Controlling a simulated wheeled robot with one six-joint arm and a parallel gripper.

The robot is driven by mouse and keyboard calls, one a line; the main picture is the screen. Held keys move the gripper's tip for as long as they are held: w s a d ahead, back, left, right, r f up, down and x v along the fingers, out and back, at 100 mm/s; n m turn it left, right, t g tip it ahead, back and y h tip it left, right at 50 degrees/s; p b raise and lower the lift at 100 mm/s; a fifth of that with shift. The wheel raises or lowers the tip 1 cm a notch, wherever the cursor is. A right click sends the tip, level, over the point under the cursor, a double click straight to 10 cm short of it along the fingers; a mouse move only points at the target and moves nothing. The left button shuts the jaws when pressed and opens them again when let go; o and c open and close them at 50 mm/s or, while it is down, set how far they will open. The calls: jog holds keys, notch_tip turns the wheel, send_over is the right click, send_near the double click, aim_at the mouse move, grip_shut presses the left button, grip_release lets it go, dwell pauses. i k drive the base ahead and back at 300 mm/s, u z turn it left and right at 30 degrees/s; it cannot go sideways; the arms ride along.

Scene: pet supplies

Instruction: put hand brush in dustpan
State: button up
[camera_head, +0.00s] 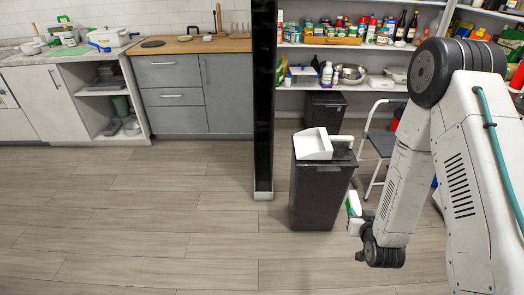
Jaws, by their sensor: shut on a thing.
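A white dustpan (313,146) lies on top of a dark lidded bin (316,190), its handle at the right. My gripper (359,218) is low, to the right of the bin and below the dustpan in the picture. The brush is held tilted, apart from the dustpan. The fingers are small and partly hidden by the brush and my wrist.
A black post (264,100) stands left of the bin. A grey step stool (380,142) is behind the bin and my arm. Stocked shelves (350,46) fill the back. A kitchen counter (190,45) is at the left. The floor (150,215) in front is clear.

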aim_at(310, 146)
jog(key=u, duration=0.15)
jog(key=i, duration=1.5)
jog(key=u, duration=0.05)
